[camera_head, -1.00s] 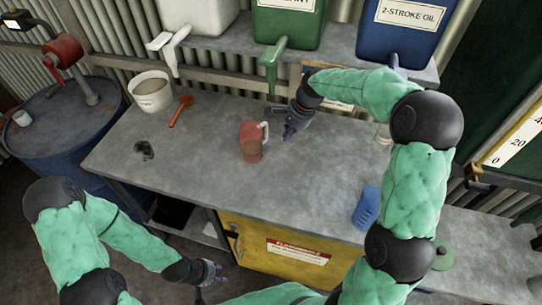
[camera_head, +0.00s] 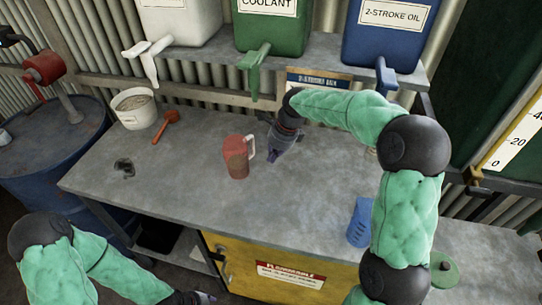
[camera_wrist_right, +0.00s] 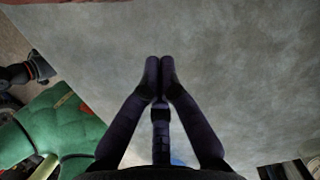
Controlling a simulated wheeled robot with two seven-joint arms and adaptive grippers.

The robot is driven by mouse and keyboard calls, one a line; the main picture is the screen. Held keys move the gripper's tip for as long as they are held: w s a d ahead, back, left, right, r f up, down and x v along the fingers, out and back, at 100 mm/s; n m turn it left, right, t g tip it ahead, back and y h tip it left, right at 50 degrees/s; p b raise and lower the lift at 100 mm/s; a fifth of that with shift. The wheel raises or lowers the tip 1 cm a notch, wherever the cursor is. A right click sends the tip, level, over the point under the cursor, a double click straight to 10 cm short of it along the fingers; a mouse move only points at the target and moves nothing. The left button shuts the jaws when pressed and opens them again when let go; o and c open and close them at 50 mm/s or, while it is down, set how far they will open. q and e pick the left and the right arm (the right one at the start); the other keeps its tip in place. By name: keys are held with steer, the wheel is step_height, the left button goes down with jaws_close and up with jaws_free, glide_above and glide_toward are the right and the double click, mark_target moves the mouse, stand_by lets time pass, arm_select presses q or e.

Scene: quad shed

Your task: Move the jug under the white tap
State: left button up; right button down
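A red jug (camera_head: 236,162) with a pale handle on its right side stands upright on the grey bench, right of and in front of the white tap (camera_head: 148,58). The white tap hangs from the white tank over the bench's back left, with no jug beneath it. My right gripper (camera_head: 273,160) is just right of the jug's handle, apart from it and pointing down. In the right wrist view its fingertips (camera_wrist_right: 160,66) meet with nothing between them. My left gripper (camera_head: 203,298) is at the bottom edge, mostly cut off.
A green tap (camera_head: 253,75) and a blue tap (camera_head: 386,80) hang farther right. A white tub (camera_head: 134,115), an orange-red tool (camera_head: 166,125) and a small dark object (camera_head: 124,167) lie left of the jug. A blue container (camera_head: 361,222) stands at the right. The bench's front middle is clear.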

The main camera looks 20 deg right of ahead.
mark_target(245, 163)
steer(key=b+x, duration=0.2)
steer(key=x, duration=0.5)
steer(key=shift+s, duration=0.1)
steer(key=w+a, duration=0.1)
steer(key=a+b, duration=0.1)
steer(key=shift+w+a, duration=0.25)
steer(key=shift+w, duration=0.15)
steer(key=shift+w+a+r, duration=0.1)
steer(key=shift+w+a, duration=0.15)
steer(key=shift+a, duration=0.15)
steer(key=w+a+p, duration=0.2)
steer(key=a, duration=0.1)
steer(key=shift+r+p, duration=0.15)
steer(key=shift+p, duration=0.15)
steer(key=shift+w+a, duration=0.1)
steer(key=shift+f, duration=0.2)
